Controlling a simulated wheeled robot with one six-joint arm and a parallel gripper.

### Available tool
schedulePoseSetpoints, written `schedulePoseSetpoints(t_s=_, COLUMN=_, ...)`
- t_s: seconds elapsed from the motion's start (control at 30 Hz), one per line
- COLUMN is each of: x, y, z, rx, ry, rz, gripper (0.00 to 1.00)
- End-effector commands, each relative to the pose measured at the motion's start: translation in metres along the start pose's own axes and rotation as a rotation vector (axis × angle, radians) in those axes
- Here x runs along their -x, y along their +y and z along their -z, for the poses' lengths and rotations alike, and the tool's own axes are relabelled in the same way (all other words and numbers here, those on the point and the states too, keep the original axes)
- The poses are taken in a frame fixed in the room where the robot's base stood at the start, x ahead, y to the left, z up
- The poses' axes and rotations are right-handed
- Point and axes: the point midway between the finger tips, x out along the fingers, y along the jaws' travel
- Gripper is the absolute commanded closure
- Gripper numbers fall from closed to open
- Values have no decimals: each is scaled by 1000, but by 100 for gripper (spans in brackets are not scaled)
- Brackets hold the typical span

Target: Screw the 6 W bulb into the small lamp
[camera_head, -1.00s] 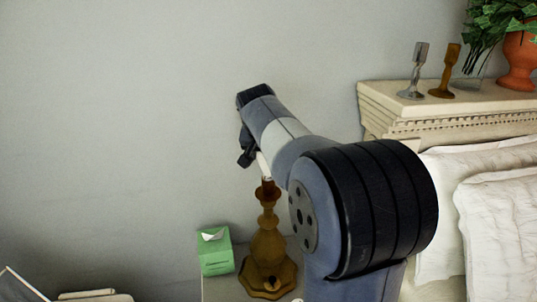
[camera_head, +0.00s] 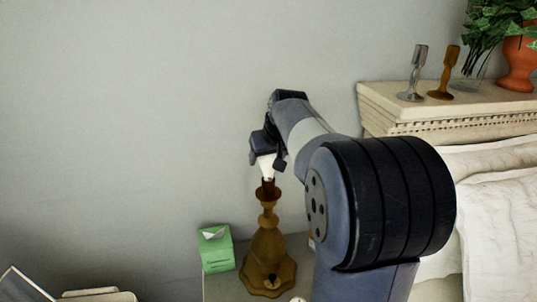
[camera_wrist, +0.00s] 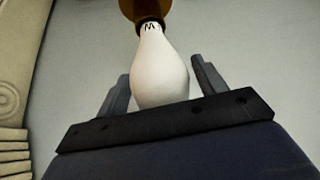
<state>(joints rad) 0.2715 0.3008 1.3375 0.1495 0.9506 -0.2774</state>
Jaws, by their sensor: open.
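The small lamp (camera_head: 267,243) is a brown turned-wood base on a small table, with its socket at the top. A white bulb (camera_head: 265,167) stands upright at the socket, just under my gripper (camera_head: 266,150). In the wrist view the bulb (camera_wrist: 160,72) lies between the two fingers of my gripper (camera_wrist: 165,85), with a gap on both sides. Its narrow end meets the brown socket (camera_wrist: 146,10); a dark "W" mark shows on its neck. My gripper is open around the bulb. Whether the bulb is fully seated I cannot tell.
A green tissue box (camera_head: 215,249) stands left of the lamp. A carved headboard (camera_head: 440,104) with two small stands, a glass and a potted plant (camera_head: 517,62) is at right, above white pillows (camera_head: 500,220). The wall behind the lamp is bare.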

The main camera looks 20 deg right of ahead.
Motion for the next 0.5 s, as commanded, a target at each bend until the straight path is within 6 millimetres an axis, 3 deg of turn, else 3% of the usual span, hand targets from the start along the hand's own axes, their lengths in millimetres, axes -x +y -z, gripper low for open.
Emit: schedulePoseSetpoints(t_s=0.5, x=0, y=1, z=0, rx=223, ry=1, rz=144, gripper=33)
